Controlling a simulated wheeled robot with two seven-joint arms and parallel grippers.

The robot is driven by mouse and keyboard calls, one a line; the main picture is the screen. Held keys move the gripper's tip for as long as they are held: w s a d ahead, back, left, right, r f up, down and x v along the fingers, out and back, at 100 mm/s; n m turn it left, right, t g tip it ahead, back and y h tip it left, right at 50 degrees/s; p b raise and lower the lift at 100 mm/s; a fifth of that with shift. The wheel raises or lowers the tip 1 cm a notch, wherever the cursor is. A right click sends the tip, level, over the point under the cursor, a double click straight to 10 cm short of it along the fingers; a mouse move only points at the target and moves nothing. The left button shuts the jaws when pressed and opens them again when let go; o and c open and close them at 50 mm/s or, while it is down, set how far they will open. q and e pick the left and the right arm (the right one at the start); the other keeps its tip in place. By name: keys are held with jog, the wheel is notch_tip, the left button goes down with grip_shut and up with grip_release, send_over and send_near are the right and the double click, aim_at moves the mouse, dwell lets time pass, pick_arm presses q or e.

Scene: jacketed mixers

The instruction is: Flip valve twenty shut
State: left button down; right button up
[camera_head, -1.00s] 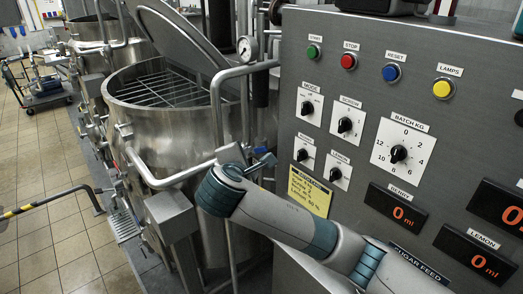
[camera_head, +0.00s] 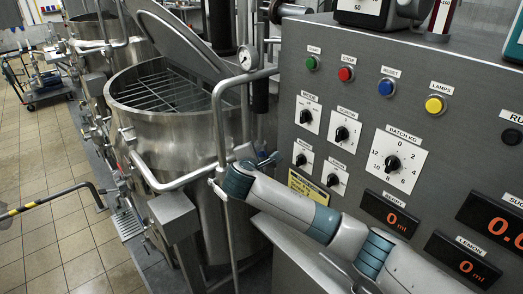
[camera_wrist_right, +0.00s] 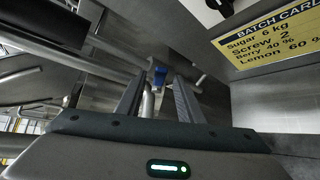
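My right gripper (camera_head: 269,159) is small and partly hidden behind my wrist in the head view, just left of the control panel. In the right wrist view its two dark fingers (camera_wrist_right: 160,100) are apart, with nothing held between them. Beyond the fingertips, a small blue part (camera_wrist_right: 160,74), possibly a valve handle, shows in the gap near pale pipes. It looks apart from the fingers. No number is legible on it, so I cannot tell whether it is valve twenty or how it is turned. My left gripper is not in view.
The grey control panel (camera_head: 355,88) stands right of my right gripper, with a yellow batch card (camera_wrist_right: 270,38). A steel mixer (camera_head: 150,120) with an open lid stands to the left. Pipes (camera_head: 222,115) and a gauge (camera_head: 248,57) run between them.

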aim_at(261, 155)
jog(key=shift+p+x, duration=0.6)
jog(key=shift+x, duration=1.6)
grip_shut()
